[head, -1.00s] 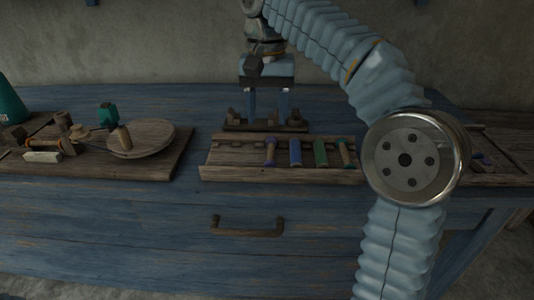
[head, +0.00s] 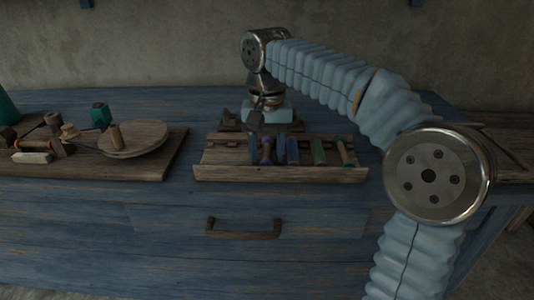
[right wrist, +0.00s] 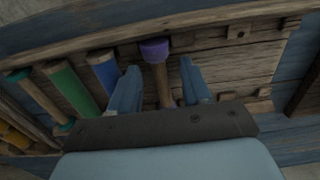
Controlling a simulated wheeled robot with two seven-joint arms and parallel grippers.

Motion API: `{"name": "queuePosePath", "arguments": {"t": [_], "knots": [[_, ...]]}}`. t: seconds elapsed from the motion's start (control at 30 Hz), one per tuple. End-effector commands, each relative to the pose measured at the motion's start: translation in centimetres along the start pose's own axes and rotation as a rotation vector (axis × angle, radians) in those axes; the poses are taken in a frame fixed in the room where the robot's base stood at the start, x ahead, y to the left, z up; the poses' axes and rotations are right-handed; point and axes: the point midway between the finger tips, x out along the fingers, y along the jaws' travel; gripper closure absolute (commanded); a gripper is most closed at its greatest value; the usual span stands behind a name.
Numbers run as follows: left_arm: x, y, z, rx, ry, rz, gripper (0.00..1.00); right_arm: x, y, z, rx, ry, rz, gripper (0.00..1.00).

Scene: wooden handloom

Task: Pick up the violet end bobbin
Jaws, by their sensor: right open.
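The violet end bobbin (right wrist: 154,49) has a violet end and a bare wooden shaft. It lies in the wooden rack (head: 215,172), and it also shows in the head view (head: 266,153). My right gripper (head: 267,157) is over the rack, pointing down, with one finger on each side of this bobbin. In the right wrist view the open fingers (right wrist: 160,70) straddle the shaft, with gaps visible on both sides. Whether the fingertips reach below the shaft is unclear. My left gripper is not in view.
A blue bobbin (head: 293,151), a green bobbin (head: 318,151) and a teal-ended bobbin (head: 346,151) lie to the right in the same rack. A winding board (head: 150,165) with a round disc stands left. The bench front has a drawer handle (head: 243,233).

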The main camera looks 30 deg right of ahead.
Motion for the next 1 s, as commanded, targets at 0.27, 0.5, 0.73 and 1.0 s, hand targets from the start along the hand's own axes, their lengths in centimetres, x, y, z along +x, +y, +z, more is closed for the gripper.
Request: {"name": "queuePosePath", "arguments": {"t": [0.27, 0.5, 0.73, 1.0], "knots": [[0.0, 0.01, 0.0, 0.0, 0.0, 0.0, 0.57, -0.01, -0.02, 0.0, 0.0, 0.0, 0.0, 0.96], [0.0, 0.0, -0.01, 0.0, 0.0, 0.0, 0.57, -0.01, -0.02, 0.0, 0.0, 0.0, 0.0, 1.0], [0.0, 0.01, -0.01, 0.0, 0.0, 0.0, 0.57, -0.02, -0.02, 0.0, 0.0, 0.0, 0.0, 1.0], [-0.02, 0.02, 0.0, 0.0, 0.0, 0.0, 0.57, -0.09, -0.02, -0.01, 0.0, 0.0, 0.0, 1.0]]}}
